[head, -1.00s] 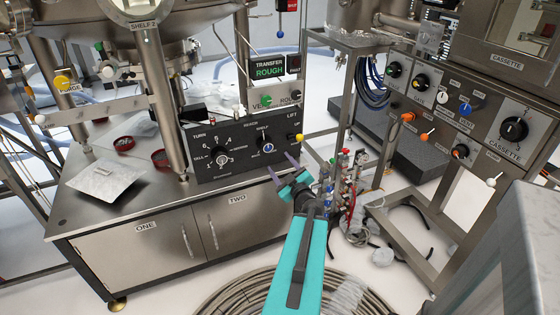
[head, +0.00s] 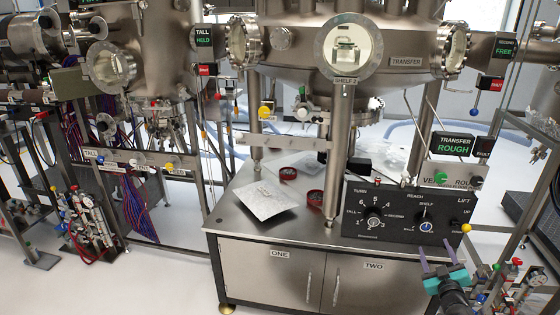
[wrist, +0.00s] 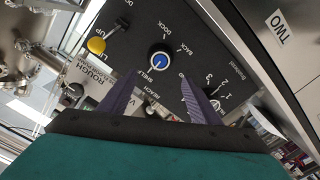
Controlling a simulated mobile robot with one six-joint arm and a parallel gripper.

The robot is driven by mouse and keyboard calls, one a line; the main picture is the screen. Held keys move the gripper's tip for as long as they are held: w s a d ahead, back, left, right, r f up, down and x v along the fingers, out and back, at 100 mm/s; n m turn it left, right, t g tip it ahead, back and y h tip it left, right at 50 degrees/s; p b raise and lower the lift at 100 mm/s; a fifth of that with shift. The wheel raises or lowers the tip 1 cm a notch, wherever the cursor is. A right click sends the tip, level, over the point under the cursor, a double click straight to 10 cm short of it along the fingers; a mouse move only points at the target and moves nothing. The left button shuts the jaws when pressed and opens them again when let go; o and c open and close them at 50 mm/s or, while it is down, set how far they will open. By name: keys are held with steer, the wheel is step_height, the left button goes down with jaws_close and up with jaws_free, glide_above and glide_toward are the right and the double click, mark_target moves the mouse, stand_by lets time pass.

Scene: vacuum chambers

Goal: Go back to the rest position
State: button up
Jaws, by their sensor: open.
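My gripper (head: 438,244) is at the lower right of the head view, with teal housing and two purple fingers pointing up and spread apart. It is empty and in front of the black control panel (head: 392,234). In the wrist view the fingers (wrist: 160,78) stand open, with the blue-centred REACH knob (wrist: 160,58) showing past and between their tips. The same knob (head: 426,227) shows just left of the fingers in the head view. I cannot tell how far the tips are from the panel, but nothing is held.
The steel cabinet (head: 250,265) with doors ONE and TWO carries the panel, a silver packet (head: 262,200) and red-rimmed dishes (head: 287,173). A yellow-tipped LIFT lever (head: 466,228) sticks out near my gripper. Tubes and fittings (head: 512,285) stand to its right. White floor lies left of the cabinet.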

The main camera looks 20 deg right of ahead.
steer(key=w+a+f+n+t+y+p, duration=0.1)
steer(key=w+a+f+n+y, duration=0.15)
steer(key=w+a, duration=0.85)
steer(key=w+a+f+n+t+y, duration=0.1)
steer(key=w+a+f+y, duration=0.3)
steer(key=w+a, duration=0.7)
steer(key=w+a+f+m+g+y+p, duration=0.1)
steer(key=w+a+f+g, duration=0.15)
steer(key=a+f, duration=0.6)
steer(key=w+a+f+g+y, duration=0.1)
steer(key=w+a+f, duration=0.3)
steer(key=a, duration=0.8)
steer(key=s+a+f+m+g+p, duration=0.1)
steer(key=s+a+f+g, duration=0.3)
steer(key=s+a+f, duration=0.3)
steer(key=s+a+f+g, duration=0.4)
steer(key=s+a+f, duration=0.25)
steer(key=f, duration=0.35)
steer(key=s+a+g+y, duration=0.1)
steer(key=s+g, duration=0.4)
steer(key=s, duration=0.7)
steer(key=s+a+f+g+y, duration=0.1)
steer(key=s+a+g, duration=0.3)
steer(key=s, duration=0.8)
steer(key=shift+a+f+m+g, duration=0.15)
steer(key=shift+m+g, duration=0.2)
steer(key=shift+g, duration=0.4)
